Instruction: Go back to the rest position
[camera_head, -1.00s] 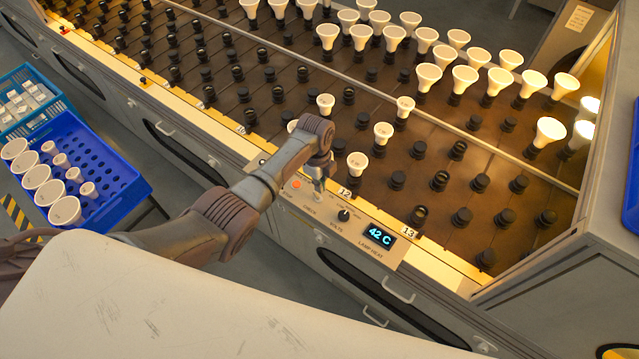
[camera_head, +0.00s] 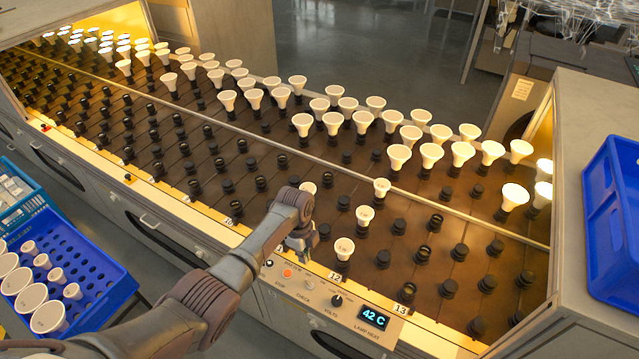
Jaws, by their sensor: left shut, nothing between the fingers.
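My left gripper (camera_head: 300,250) hangs at the end of my left arm, which comes in from the lower left. It is shut and empty, close above the front edge of the burn-in bench by the control panel (camera_head: 322,296). The panel has an orange button, a knob and a display reading 42 C. A white bulb (camera_head: 344,248) stands in a socket just right of the gripper. Two more bulbs (camera_head: 365,215) (camera_head: 382,187) stand behind it. My right gripper is not in view.
The bench's dark deck (camera_head: 400,262) holds many empty black sockets and rows of white bulbs, some lit at both ends. A blue crate (camera_head: 105,268) with bulbs stands at the lower left. A blue bin (camera_head: 612,200) sits at the right. Grey floor lies behind.

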